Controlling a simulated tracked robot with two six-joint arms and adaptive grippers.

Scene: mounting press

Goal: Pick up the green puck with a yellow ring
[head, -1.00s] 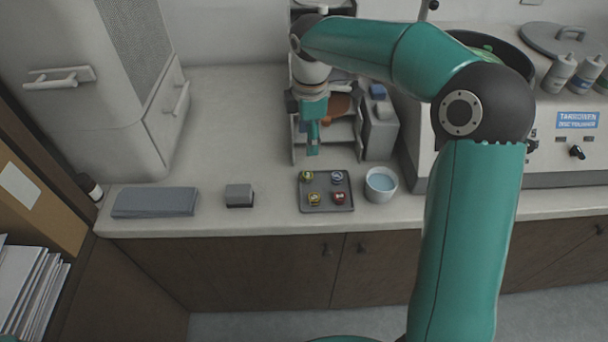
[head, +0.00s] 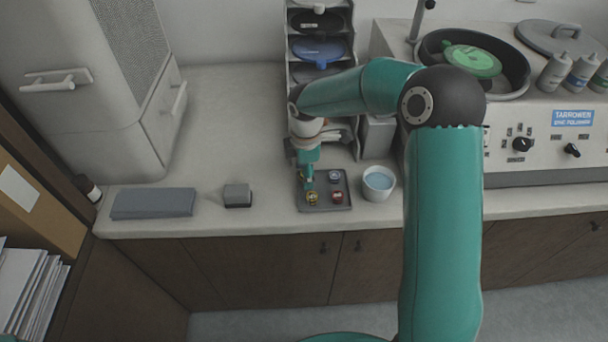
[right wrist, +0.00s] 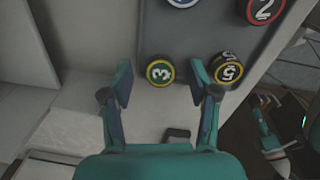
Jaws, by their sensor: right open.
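The green puck with a yellow ring (right wrist: 160,72), marked 3, lies on the grey tray (head: 326,208). In the right wrist view it appears between and just beyond the fingertips of my right gripper (head: 308,184), which is open and empty. In the head view the gripper is over the tray's back left corner and mostly hides this puck. A dark puck with a yellow ring (right wrist: 228,68), marked 5, is beside the right finger. My left gripper is not in view.
A bowl of water (head: 378,183) stands close right of the tray. A rack (head: 352,60) and a grey box (head: 377,138) stand behind. A grey block (head: 238,195) and folded cloth (head: 153,203) lie left. The polisher (head: 560,140) is at the right.

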